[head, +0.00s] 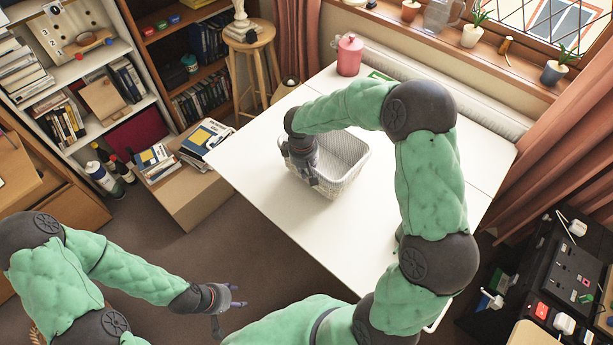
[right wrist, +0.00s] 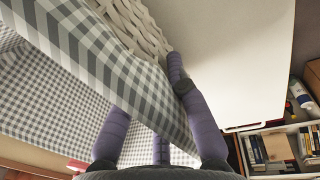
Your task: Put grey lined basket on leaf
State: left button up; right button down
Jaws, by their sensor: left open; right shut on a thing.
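The grey lined basket (head: 340,187) stands on the white table (head: 275,215), with white woven walls and a pale inside. My right gripper (head: 312,178) reaches down at its left side and is shut on the basket's wall. In the right wrist view, purple fingers (right wrist: 172,85) pinch the rim, with the grey checked lining (right wrist: 75,85) on one side and the white weave (right wrist: 140,22) beside it. My left gripper (head: 233,302) is open and empty over the floor, at the bottom. A seam crosses the tabletop; I cannot tell which section is the leaf.
A pink jar (head: 349,55) stands at the table's far corner. A cardboard box (head: 195,195) with books is left of the table. A wooden stool (head: 250,50) stands behind. A black unit with sockets (head: 560,275) is at right. The table's front left part is clear.

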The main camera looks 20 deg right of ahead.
aim_at(306, 181)
jog(key=shift+w+d+f+b, duration=0.15)
jog(key=shift+f+b, duration=0.3)
jog(key=shift+f, duration=0.45)
jog(key=shift+w+a+f+b, duration=0.15)
jog(key=shift+f+b, duration=0.3)
jog(key=shift+f, duration=0.45)
jog(key=shift+d, duration=0.1)
jog(key=shift+f, duration=0.2)
jog(key=c, duration=1.2)
grip_release()
jog(key=shift+c, duration=0.2)
jog(key=r+p, duration=0.1)
jog(key=r, duration=0.3)
jog(key=a+r+p, duration=0.1)
jog(key=r, duration=0.3)
jog(key=r+p, duration=0.2)
jog(key=r, duration=0.2)
jog(key=shift+s+a+r, duration=0.15)
jog(key=shift+s+a, duration=0.05)
jog(key=shift+s, duration=0.15)
